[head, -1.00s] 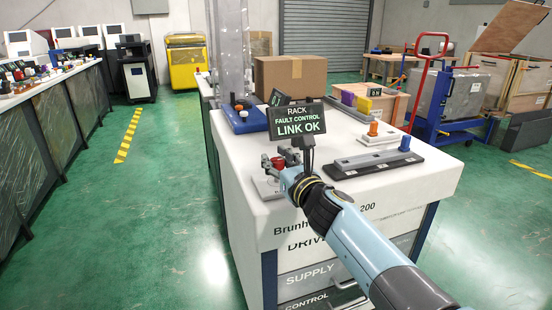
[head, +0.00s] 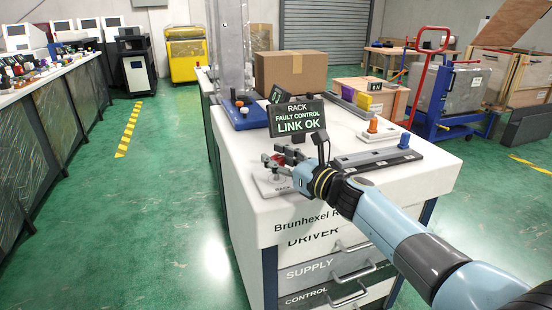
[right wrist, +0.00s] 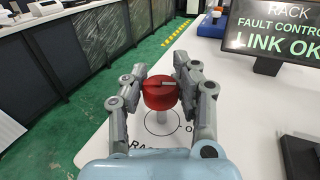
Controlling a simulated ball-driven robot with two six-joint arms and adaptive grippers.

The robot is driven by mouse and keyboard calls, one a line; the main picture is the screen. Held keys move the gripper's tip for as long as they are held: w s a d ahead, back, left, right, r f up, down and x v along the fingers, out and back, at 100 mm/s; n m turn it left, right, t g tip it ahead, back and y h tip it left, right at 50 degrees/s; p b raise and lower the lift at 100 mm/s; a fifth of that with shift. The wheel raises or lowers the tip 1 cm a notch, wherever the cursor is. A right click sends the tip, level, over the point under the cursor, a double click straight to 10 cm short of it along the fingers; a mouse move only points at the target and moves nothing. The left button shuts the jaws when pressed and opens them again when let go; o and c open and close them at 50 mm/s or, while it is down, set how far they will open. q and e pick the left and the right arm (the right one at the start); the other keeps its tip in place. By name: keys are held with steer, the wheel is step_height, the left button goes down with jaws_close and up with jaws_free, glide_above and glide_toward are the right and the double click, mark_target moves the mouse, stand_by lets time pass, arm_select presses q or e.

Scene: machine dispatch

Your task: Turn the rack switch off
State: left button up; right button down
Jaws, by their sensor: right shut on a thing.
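The rack switch has a red round knob (right wrist: 160,93) on a pale stem over a white plate (head: 268,187) at the cabinet's near left corner. My right gripper (right wrist: 160,88) has its two grey fingers on either side of the knob, shut on it. A pale mark on the knob's top points to the right in the right wrist view. In the head view my right gripper (head: 278,164) partly hides the knob. The rack display (head: 297,118) behind it reads "RACK FAULT CONTROL LINK OK". My left gripper is not in view.
The white cabinet top (head: 232,150) also carries a blue base (head: 243,118) with knobs, a grey strip with a blue knob (head: 403,141), an orange-knobbed switch (head: 373,125) and a cardboard box (head: 290,72). Green floor (head: 160,200) is clear to the left.

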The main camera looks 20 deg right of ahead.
steer(key=shift+s+d+f+n+g+y+b, duration=0.1)
steer(key=shift+f+n+g+y+b, duration=0.2)
steer(key=shift+n+g+y+b, duration=0.6)
steer(key=shift+n+y, duration=0.3)
steer(key=shift+y, duration=0.4)
steer(key=shift+n+g+y+b, duration=0.6)
steer(key=shift+g+y+b, duration=0.1)
steer(key=shift+g+b, duration=0.1)
steer(key=shift+n+g+y+b, duration=0.7)
steer(key=shift+g+b, duration=0.1)
steer(key=shift+b, duration=0.3)
steer(key=shift+r+n+g+y+b, duration=0.15)
steer(key=shift+n+g+y+b, duration=0.95)
steer(key=shift+g+b, duration=0.6)
steer(key=c, duration=1.1)
jaws_free()
steer(key=shift+d, duration=0.15)
steer(key=shift+o, duration=1)
steer(key=shift+r, duration=0.1)
